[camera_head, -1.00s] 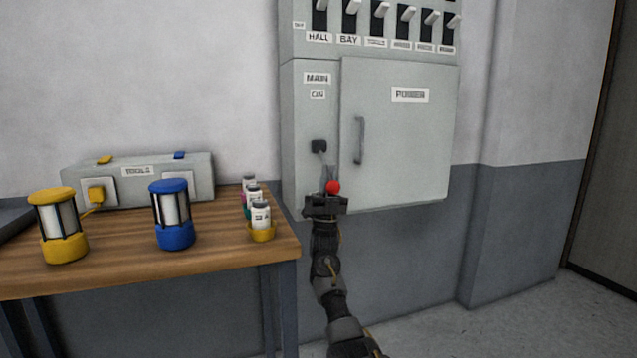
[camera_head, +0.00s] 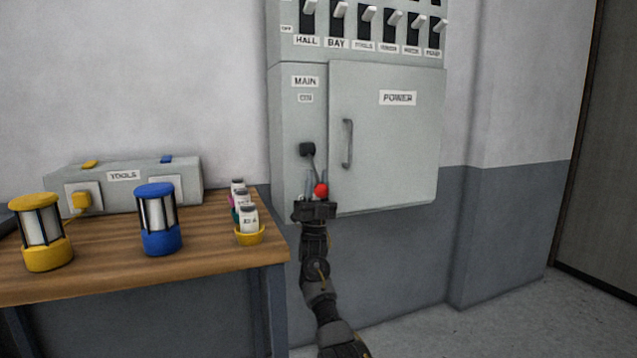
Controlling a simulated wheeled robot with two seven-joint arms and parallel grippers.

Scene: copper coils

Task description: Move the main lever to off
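The main lever (camera_head: 313,167) is on the left side of the grey power cabinet (camera_head: 390,150), below the MAIN label (camera_head: 305,81) and a small label that seems to read ON. It hangs down from a black pivot (camera_head: 307,149) and ends in a red ball knob (camera_head: 321,190). My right gripper (camera_head: 315,186) comes up from below, its fingers pointing up beside the knob. The knob shows near the right finger, overlapping it in the picture. I cannot tell whether the fingers touch or close on it. My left gripper is not in view.
A wooden table (camera_head: 130,262) at left holds a yellow lantern (camera_head: 42,232), a blue lantern (camera_head: 159,218), a grey TOOLS box (camera_head: 135,190) and several small bottles (camera_head: 249,219) near its right edge. Several breaker switches line the cabinet top. Floor at right is clear.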

